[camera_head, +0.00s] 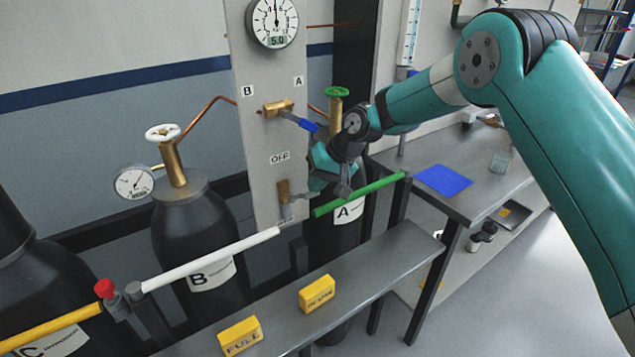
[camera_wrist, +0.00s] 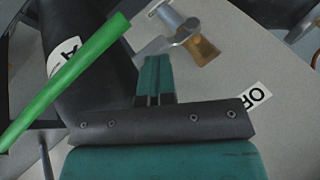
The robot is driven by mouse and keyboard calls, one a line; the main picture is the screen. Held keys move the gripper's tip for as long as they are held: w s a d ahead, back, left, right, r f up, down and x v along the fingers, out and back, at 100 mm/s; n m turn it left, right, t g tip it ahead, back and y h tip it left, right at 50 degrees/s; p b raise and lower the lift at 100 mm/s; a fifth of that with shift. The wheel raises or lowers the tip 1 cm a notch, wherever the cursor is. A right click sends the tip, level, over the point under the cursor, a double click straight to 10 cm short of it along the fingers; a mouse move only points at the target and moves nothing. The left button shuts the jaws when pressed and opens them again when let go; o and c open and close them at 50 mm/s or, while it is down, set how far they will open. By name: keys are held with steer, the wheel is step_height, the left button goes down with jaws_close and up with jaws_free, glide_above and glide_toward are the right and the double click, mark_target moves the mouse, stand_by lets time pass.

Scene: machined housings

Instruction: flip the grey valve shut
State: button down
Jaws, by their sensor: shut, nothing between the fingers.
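The grey valve has a brass body (camera_head: 283,188) low on the upright panel, below the OFF label (camera_head: 280,157). Its grey lever (camera_head: 301,197) points out to the right, towards my gripper. In the wrist view the lever (camera_wrist: 160,44) runs from the brass end (camera_wrist: 203,49) to the left, just beyond my fingertips. My gripper (camera_head: 340,190) is shut and empty, right of the valve; its fingers (camera_wrist: 154,64) also show together in the wrist view. I cannot tell whether they touch the lever. Part of the lever's end is hidden by my gripper in the head view.
A blue-handled valve (camera_head: 306,124) sits higher on the panel. A green bar (camera_head: 360,194) passes close below my gripper, in front of cylinder A (camera_head: 333,237). A white bar (camera_head: 212,260) continues left. Yellow blocks (camera_head: 317,293) lie on the front shelf (camera_head: 375,277).

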steer(key=shift+d+f, duration=0.3)
steer(key=shift+f, duration=0.15)
steer(key=shift+d+r, duration=0.15)
steer(key=b+v, duration=0.2)
steer(key=v, duration=1.5)
steer(key=shift+a+r, duration=0.25)
steer(key=shift+r, duration=0.15)
